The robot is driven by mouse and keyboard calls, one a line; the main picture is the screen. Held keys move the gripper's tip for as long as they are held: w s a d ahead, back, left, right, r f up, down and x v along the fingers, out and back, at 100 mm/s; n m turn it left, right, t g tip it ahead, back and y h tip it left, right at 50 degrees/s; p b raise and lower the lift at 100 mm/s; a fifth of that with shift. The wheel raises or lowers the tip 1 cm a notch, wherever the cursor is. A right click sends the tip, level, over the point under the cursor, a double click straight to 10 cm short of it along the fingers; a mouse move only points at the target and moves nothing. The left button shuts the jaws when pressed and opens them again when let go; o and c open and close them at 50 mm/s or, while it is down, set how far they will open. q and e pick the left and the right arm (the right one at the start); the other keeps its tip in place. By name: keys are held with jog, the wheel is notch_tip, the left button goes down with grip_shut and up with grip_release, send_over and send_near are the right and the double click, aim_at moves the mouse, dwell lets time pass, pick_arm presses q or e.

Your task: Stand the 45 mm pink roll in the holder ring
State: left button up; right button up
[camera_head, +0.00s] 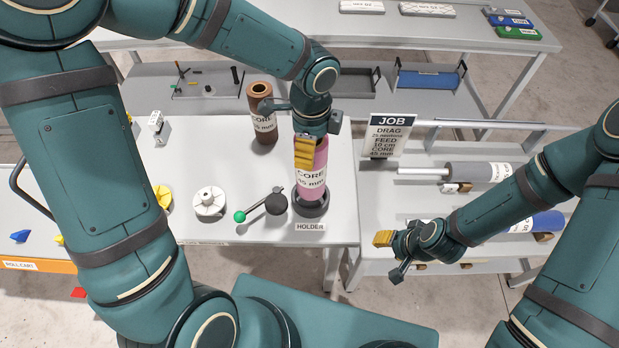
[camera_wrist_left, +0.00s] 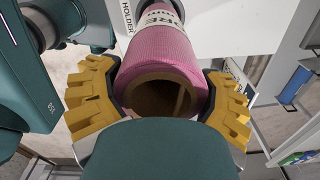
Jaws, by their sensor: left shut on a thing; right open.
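The pink roll (camera_head: 313,187) has a white label reading CORE and a partly covered size in mm. It is upright, its lower end at the black holder ring (camera_head: 311,208), on the table edge behind the HOLDER sign. I cannot tell whether it rests on the bottom of the ring. My left gripper (camera_head: 305,152) is shut on the roll near its top. In the left wrist view its yellow fingers lie on both sides of the pink roll (camera_wrist_left: 160,62), whose brown hollow core faces the camera. My right gripper (camera_head: 388,254) is open and empty, off to the right.
A brown roll (camera_head: 263,118) stands behind and left of the holder. A lever with a green knob (camera_head: 240,216) and a white flanged piece (camera_head: 209,202) are to the left. The JOB sign (camera_head: 388,134) and a grey roll on a spindle (camera_head: 475,172) are to the right.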

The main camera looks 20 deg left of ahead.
pick_arm(q)
notch_tip(320, 180, down, 7)
jog(key=b, duration=0.1)
jog(key=shift+r, duration=0.2)
jog(key=shift+f, duration=0.15)
jog(key=o, duration=1.2)
jog(key=shift+f, duration=0.1)
